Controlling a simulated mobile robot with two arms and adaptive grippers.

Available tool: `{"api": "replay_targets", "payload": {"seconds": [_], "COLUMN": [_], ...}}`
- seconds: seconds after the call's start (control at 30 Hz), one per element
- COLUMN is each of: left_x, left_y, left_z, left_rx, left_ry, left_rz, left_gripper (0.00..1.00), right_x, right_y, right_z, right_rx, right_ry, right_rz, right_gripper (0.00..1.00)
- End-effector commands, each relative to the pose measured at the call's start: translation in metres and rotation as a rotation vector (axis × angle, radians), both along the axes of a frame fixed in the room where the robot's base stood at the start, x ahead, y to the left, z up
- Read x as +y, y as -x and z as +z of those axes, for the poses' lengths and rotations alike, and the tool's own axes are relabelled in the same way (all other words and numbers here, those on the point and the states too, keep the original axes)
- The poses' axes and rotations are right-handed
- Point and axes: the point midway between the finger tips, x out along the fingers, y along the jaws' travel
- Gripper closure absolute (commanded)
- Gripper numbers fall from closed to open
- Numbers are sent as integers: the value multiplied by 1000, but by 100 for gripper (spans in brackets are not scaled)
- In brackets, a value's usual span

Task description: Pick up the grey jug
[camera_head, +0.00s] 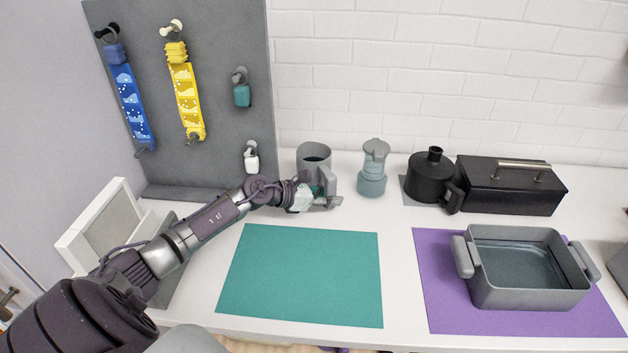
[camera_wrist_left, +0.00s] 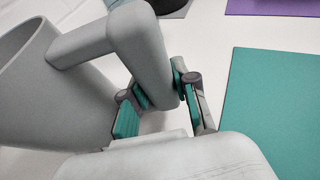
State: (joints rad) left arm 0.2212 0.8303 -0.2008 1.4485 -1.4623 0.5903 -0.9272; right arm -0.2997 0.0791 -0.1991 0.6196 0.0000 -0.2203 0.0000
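The grey jug (camera_head: 313,152) stands upright at the back of the counter, near the pegboard; its open rim shows dark inside. My left gripper (camera_head: 318,191) reaches it from the left and hides its lower part in the head view. In the left wrist view the jug's body (camera_wrist_left: 60,100) fills the left side, and its thick handle (camera_wrist_left: 145,50) runs down between the teal finger pads. The pads of my left gripper (camera_wrist_left: 160,95) lie against the handle on both sides. I cannot tell whether the jug's base touches the counter. My right gripper is not in view.
A blue-grey moka pot (camera_head: 373,170) stands right of the jug, then a black pot (camera_head: 431,178) and black box (camera_head: 510,187). A grey basin (camera_head: 530,290) sits on a purple mat (camera_head: 440,318). The teal mat (camera_head: 300,275) is bare. A grey pegboard (camera_head: 215,85) stands behind.

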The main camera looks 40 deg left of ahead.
Motion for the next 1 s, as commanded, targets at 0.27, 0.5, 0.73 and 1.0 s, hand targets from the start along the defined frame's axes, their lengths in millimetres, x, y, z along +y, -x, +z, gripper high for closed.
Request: {"api": "replay_targets", "payload": {"seconds": [0.27,0.5,0.73,1.0], "left_x": [0,1,2,1], "left_y": [0,-1,-1,-1], "left_z": [0,3,22,72], "left_rx": [0,-7,-11,-12], "left_ry": [0,-3,-7,-7], "left_rz": [1,2,-1,-1], "left_gripper": [100,100,100,100], "right_x": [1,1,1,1], "right_y": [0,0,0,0], "right_z": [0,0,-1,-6], "right_rx": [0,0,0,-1], "right_ry": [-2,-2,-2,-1], "right_rz": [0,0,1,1], "right_gripper": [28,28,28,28]}}
